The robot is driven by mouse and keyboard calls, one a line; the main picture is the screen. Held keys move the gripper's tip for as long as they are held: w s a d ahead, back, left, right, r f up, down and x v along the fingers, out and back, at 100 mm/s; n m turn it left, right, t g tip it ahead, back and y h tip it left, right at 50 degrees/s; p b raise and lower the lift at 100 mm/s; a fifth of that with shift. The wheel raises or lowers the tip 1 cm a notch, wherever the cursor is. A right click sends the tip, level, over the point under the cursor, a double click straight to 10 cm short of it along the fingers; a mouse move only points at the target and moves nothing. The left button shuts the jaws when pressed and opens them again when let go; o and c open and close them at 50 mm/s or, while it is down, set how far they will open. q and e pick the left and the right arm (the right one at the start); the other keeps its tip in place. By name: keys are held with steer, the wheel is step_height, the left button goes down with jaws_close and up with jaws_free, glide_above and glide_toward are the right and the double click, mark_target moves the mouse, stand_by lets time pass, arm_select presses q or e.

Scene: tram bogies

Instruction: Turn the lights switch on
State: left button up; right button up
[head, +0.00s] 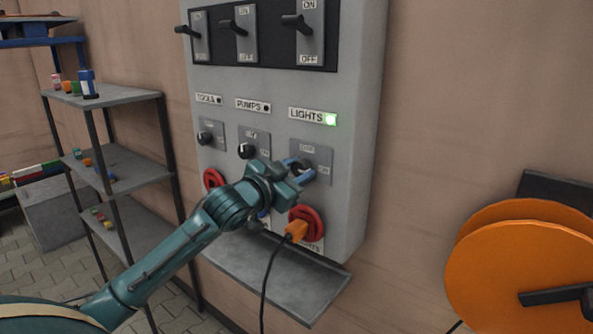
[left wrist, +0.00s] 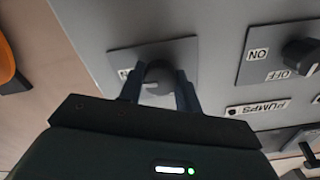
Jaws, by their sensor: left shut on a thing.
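The lights switch is a dark rotary knob on a grey plate (head: 325,158) under the LIGHTS label (head: 305,115) on the wall panel. My right gripper is not in view.
An orange plug (head: 296,231) with a black cable sits in the red socket (head: 316,218) below. The pumps knob (head: 246,151) and tools knob (head: 204,138) are to the left. An orange reel (head: 510,265) is at right, shelves (head: 120,98) at left.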

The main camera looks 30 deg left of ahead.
arm_select(q)
steer(key=shift+r, duration=0.1)
steer(key=o, duration=1)
steer(key=shift+c, duration=0.2)
steer(key=s+a+b, duration=0.1)
steer(key=s+b, duration=0.2)
steer(key=s, duration=1)
